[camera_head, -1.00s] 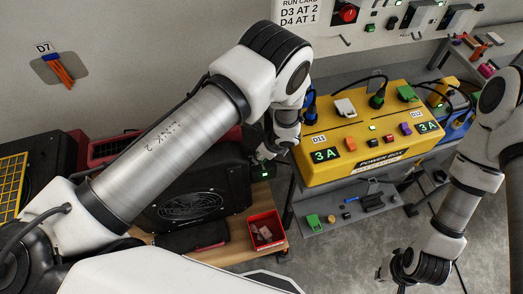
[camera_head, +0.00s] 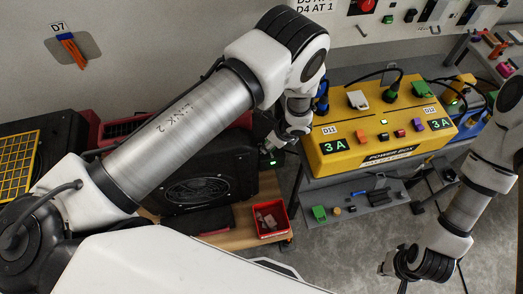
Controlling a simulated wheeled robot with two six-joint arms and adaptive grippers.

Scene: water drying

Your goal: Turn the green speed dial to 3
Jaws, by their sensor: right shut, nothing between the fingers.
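A small green spot (camera_head: 271,158) shows at the right end of the black blower (camera_head: 200,190), just below my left wrist. I cannot tell whether it is the speed dial, and no number can be read on it. My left gripper (camera_head: 276,143) is close to this spot. It is small and partly hidden by its own wrist, so its jaws and any contact are unclear. My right gripper (camera_head: 385,270) hangs low at the right, shut and empty, over the floor and far from the blower.
A yellow power box (camera_head: 400,150) stands on a grey shelf unit right of my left wrist; both its displays read 3 A. A red tray (camera_head: 270,218) sits on the wooden bench (camera_head: 232,238). Orange tools (camera_head: 72,50) hang under D7. Floor at lower right is open.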

